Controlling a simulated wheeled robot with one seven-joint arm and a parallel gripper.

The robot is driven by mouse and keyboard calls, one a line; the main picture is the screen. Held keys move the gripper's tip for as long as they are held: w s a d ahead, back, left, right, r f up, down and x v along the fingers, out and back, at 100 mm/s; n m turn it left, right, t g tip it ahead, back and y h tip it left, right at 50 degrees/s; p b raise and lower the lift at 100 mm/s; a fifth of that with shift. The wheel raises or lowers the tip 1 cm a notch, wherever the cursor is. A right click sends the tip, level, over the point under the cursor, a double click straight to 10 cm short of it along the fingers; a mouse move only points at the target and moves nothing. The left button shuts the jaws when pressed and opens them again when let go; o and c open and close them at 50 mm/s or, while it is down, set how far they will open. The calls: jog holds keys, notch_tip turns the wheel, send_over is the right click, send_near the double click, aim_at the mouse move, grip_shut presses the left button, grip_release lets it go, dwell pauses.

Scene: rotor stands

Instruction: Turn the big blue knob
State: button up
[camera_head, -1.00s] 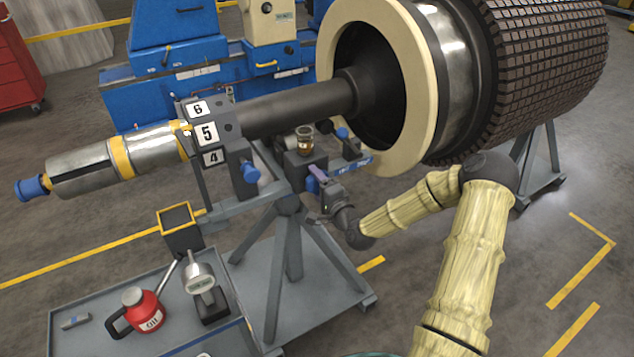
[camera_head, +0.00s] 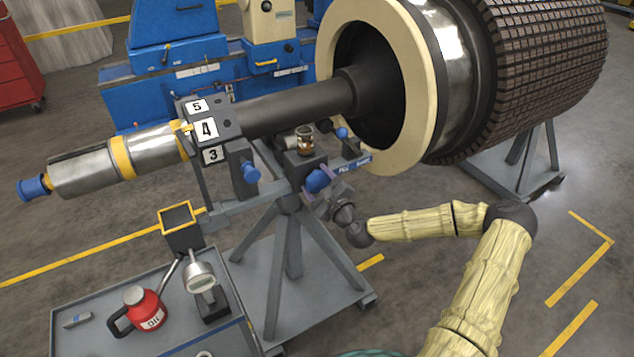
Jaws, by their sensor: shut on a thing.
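The big blue knob (camera_head: 317,181) sits at the front of the rotor stand, below the small jar. My gripper (camera_head: 322,194) reaches it from the lower right, with its jaws shut on it. The wrist is tilted, and the jaws hide part of the knob's near side. A dark block with number labels (camera_head: 208,129) sits around the shaft to the left, and it reads 5, 4 and 3 from top to bottom.
Other blue knobs are on the stand, one at left (camera_head: 250,172) and a small one (camera_head: 341,133). A cart (camera_head: 85,298) holds a red oil can (camera_head: 140,310). Floor at right is clear.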

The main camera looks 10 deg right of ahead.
jog(key=shift+f+m, duration=0.1)
jog(key=shift+m, duration=0.6)
jog(key=o, duration=1)
jog(key=p+v, duration=0.3)
jog(key=v, duration=1.4)
jog(key=shift+s, duration=0.2)
jog(key=shift+d, duration=0.1)
